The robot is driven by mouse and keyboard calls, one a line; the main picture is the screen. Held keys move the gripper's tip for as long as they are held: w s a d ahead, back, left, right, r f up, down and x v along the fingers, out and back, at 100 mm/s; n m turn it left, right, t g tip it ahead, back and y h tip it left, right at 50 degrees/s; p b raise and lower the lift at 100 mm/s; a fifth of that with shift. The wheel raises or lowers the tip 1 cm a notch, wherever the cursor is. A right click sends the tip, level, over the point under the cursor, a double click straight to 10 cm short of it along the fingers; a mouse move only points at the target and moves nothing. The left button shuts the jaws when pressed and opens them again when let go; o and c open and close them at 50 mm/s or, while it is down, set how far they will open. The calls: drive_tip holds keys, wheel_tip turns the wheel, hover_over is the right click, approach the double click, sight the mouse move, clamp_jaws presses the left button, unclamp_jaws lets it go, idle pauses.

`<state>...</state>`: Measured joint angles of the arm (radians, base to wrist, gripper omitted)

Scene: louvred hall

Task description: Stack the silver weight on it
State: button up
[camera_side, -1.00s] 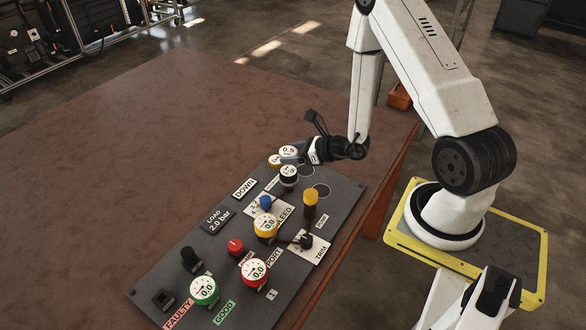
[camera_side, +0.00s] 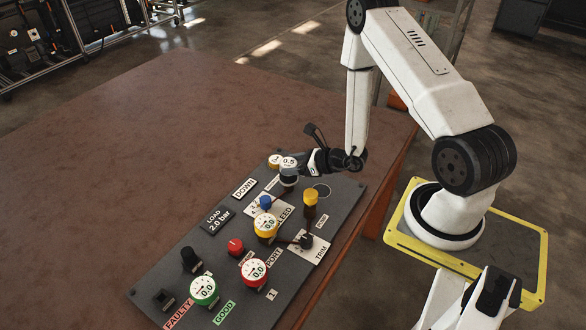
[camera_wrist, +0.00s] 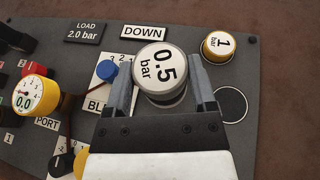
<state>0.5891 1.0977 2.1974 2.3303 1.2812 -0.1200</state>
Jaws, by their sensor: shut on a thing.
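The silver weight (camera_wrist: 163,70), with a white top marked 0.5 bar, is between the two fingers of my gripper (camera_wrist: 161,92) in the wrist view. In the side view the silver weight (camera_side: 289,161) is upright at the far end of the panel, and my gripper (camera_side: 299,164) reaches it from the right. A dark cylinder (camera_side: 289,178) stands directly below it, its top now covered. I cannot tell whether the two touch. A yellow weight (camera_wrist: 219,45) marked 1 bar stands apart; it also shows in the side view (camera_side: 273,160).
The grey panel (camera_side: 213,246) carries gauges, knobs and labels. A blue knob (camera_wrist: 108,70) is close left of my gripper. An empty ringed spot (camera_wrist: 231,105) is to its right. The brown table (camera_side: 150,130) beyond the panel is clear.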

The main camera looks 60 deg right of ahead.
drive_tip(key=shift+f, duration=0.1)
drive_tip(key=o, duration=1.3)
drive_tip(key=shift+s+d+r, duration=0.1)
drive_tip(key=shift+s+r, duration=0.05)
drive_tip(key=shift+r, duration=0.1)
drive_tip(key=v, duration=1.1)
drive_tip(key=shift+s, duration=0.3)
drive_tip(key=shift+r, duration=0.1)
